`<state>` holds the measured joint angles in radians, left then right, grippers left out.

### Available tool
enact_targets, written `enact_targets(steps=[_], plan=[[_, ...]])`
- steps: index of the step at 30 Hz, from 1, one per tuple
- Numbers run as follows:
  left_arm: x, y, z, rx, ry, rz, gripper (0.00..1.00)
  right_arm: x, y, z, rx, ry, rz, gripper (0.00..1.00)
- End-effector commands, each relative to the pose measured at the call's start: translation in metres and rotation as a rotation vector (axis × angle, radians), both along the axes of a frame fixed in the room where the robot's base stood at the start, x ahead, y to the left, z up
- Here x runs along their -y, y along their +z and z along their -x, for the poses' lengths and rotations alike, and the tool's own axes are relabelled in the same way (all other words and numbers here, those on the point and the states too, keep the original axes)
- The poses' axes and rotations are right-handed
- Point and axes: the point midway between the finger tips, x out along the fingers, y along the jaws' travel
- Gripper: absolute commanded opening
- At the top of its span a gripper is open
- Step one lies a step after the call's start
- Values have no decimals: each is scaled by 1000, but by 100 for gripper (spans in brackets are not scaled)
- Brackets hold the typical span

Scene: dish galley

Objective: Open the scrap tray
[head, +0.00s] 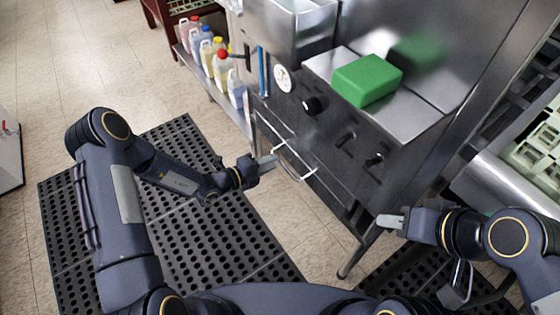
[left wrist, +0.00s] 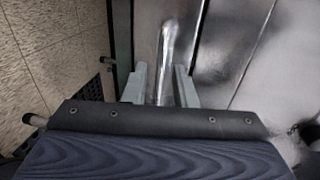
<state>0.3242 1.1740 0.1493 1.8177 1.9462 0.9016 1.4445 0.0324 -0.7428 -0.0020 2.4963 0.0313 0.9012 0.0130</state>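The scrap tray appears to be the low steel drawer front (head: 318,181) under the machine, though its edges are hard to make out. A bright bar handle (head: 307,175) sticks out from it. My left gripper (head: 268,161) is at the left end of this handle. In the left wrist view the bar handle (left wrist: 167,55) runs between the two spread fingers of my left gripper (left wrist: 160,85), with no clear grip on it. My right gripper (head: 391,221) is empty, to the right of the machine's front leg; its finger gap is hidden from this side.
A green block (head: 368,80) lies on the steel machine top (head: 330,63). Knobs, including a black one (head: 312,105), project from the front panel above the handle. Coloured bottles (head: 207,50) stand on a low shelf at the left. A perforated black mat (head: 205,235) covers the floor.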

Motion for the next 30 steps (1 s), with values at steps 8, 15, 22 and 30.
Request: enact_targets(steps=[8, 15, 22, 30], plan=[[29, -8, -20, 2, -3, -1, 25, 0, -10, 0, 0, 0, 0, 36], [32, -8, -23, 3, -2, -2, 25, 0, -10, 0, 0, 0, 0, 36], [32, -8, -23, 3, -2, -2, 8, 0, -10, 0, 0, 0, 0, 36], [32, -8, -23, 3, -3, -2, 0, 0, -10, 0, 0, 0, 0, 36]])
